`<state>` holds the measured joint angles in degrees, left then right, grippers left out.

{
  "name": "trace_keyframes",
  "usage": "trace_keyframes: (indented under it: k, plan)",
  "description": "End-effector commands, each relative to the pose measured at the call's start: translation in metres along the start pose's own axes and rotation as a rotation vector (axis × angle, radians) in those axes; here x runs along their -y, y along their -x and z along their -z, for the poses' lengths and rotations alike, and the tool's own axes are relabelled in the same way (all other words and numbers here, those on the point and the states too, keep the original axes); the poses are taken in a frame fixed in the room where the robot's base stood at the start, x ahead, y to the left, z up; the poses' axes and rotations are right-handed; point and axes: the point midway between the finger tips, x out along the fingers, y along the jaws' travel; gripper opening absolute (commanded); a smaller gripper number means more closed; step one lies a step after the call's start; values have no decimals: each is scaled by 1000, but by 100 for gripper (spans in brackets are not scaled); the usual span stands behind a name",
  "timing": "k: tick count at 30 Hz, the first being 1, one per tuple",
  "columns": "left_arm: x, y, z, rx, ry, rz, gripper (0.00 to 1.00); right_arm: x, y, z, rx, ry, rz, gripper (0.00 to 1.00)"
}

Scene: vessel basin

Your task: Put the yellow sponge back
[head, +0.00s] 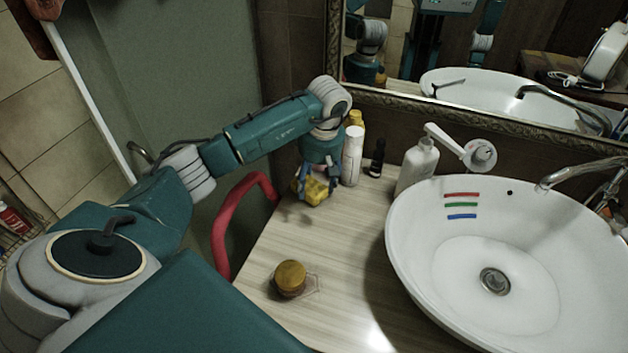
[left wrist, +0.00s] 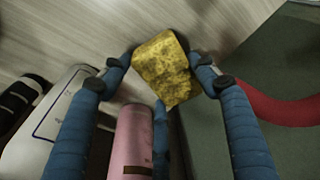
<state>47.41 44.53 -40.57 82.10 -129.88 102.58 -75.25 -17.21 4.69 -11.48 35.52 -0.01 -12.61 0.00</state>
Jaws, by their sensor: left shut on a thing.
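The yellow sponge (head: 317,193) is between the fingers of my left gripper (head: 316,186), at the far left part of the counter. In the left wrist view the sponge (left wrist: 162,70) is pinched between the two fingertips of my left gripper (left wrist: 163,68). It appears held a little above the wooden countertop (head: 345,235), though the exact gap is hard to tell. My right gripper is not in view.
White (head: 352,158) and yellow-topped bottles stand close to the gripper, with a small dark bottle (head: 376,158) and a pump bottle (head: 418,165) to their right. The white basin (head: 400,240) fills the right. A red curved bar (head: 228,215) borders the counter's left edge.

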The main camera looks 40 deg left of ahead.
Motion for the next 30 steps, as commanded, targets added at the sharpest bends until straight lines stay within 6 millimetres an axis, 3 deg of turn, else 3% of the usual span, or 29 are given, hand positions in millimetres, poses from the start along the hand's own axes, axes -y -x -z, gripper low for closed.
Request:
trace_keyframes:
  k: [3,4,6,19,30]
  plan:
    - [0,-4,0,-1,0,0,39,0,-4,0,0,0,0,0]
    - [0,-3,0,-1,0,0,64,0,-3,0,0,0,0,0]
    - [0,-3,0,-1,0,0,78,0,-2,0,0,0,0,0]
    - [-1,6,0,-1,0,-2,79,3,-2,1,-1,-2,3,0]
    - [-2,80,1,-2,1,-5,79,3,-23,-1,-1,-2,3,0]
